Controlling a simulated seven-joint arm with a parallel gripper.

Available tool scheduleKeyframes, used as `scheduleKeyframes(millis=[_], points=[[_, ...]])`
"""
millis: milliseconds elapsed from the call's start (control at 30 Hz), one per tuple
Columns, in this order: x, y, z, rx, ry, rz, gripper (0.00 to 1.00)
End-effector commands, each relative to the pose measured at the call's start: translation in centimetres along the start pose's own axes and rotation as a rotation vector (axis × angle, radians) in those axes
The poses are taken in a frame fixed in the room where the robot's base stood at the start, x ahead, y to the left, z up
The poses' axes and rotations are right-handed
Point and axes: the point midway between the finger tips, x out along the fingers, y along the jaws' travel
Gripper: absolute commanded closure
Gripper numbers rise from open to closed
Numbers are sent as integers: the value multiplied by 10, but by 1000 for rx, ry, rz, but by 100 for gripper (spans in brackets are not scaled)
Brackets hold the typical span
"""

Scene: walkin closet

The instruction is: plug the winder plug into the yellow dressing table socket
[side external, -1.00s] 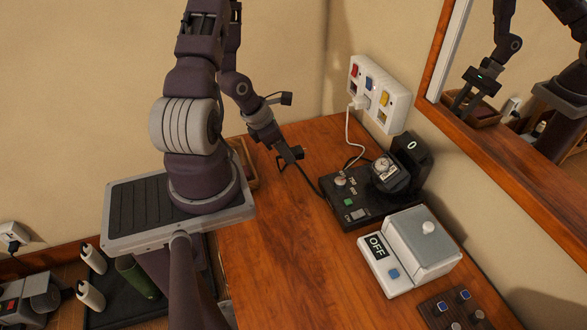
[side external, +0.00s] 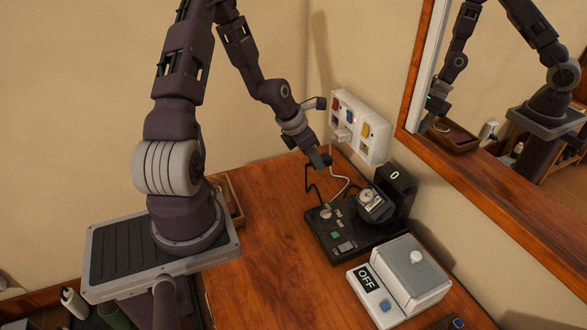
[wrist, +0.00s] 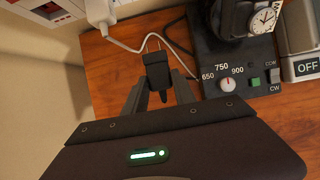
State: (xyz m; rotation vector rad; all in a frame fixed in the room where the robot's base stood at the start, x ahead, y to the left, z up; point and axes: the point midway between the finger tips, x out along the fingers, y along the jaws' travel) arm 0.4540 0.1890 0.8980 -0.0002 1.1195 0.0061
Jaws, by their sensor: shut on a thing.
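The black winder plug (wrist: 156,66) is between the fingers of my gripper (wrist: 158,88), its metal pins pointing away from the gripper. In the side view my gripper (side external: 322,160) is above the table's back part, just in front of the wall socket panel (side external: 378,152), with a gap between. The panel has red, blue and yellow switches; the yellow switch (side external: 366,130) is at the right, with its socket below. The winder (side external: 355,225) stands on the table, its black cord running up to the gripper. Only a corner of the panel (wrist: 45,14) shows in the wrist view.
A white plug (side external: 343,133) sits in the middle socket, under the blue switch, its cord hanging to the table. A grey-white box marked OFF (side external: 412,270) stands right of the winder. A mirror (side external: 500,120) hangs at the right.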

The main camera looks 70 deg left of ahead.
Motion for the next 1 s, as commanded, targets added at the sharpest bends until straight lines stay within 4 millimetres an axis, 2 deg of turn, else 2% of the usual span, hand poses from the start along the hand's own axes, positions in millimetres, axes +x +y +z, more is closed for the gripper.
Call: scheduleKeyframes(millis=[200, 600, 1000], points=[[-5, -20, 36, 9, -1, -1, 100], [9, -22, 71, 8, 0, 0, 100], [14, -22, 80, 5, 2, 0, 100]])
